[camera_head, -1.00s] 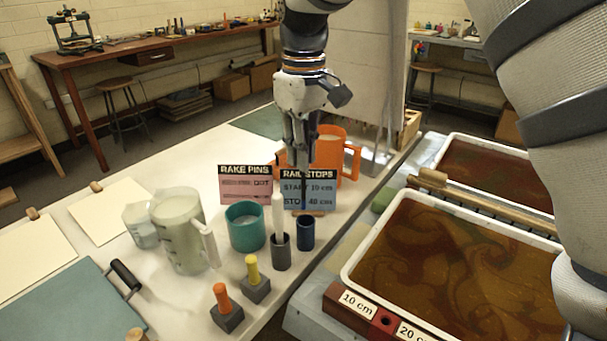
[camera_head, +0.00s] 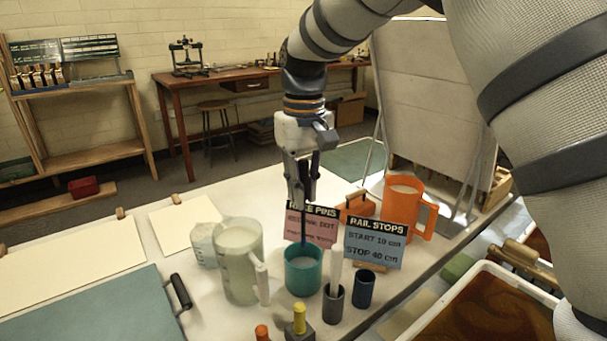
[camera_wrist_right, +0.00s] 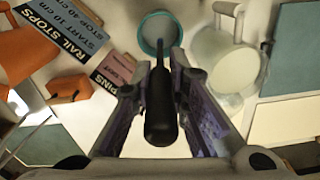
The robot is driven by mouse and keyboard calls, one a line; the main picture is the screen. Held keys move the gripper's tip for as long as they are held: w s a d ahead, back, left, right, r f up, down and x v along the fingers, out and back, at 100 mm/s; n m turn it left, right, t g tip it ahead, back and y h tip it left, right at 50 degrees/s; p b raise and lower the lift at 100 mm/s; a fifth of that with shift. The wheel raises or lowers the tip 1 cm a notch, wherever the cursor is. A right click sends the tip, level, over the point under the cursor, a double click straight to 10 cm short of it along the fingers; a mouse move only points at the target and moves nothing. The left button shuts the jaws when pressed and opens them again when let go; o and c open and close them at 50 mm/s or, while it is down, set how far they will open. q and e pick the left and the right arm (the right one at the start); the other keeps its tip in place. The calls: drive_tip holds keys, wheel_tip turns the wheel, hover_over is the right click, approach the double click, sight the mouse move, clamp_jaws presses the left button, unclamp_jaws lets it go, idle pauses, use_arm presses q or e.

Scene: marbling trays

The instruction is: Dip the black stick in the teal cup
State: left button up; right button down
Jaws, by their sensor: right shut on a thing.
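My right gripper (camera_head: 302,190) is shut on the black stick (camera_head: 303,228) and holds it pointing down above the teal cup (camera_head: 303,278). The stick's lower end reaches the cup's mouth in the head view. In the right wrist view the thick black handle (camera_wrist_right: 161,112) lies between the fingers, and its thin end overlaps the opening of the teal cup (camera_wrist_right: 143,42). The cup holds a pale liquid. I cannot tell whether the tip touches the liquid. My left gripper is not in view.
A clear jug (camera_head: 238,275) stands left of the cup. A grey holder (camera_head: 333,307) with a white stick and an empty navy holder (camera_head: 364,291) stand right. Signs (camera_head: 374,246) and an orange jug (camera_head: 402,205) stand behind. Yellow (camera_head: 299,318) and orange pegs are in front.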

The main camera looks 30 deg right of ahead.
sight(304, 160)
drive_tip(key=shift+f, duration=4.4)
drive_tip(key=shift+r, duration=0.15)
drive_tip(key=shift+r, duration=4.35)
drive_tip(key=shift+r, duration=2)
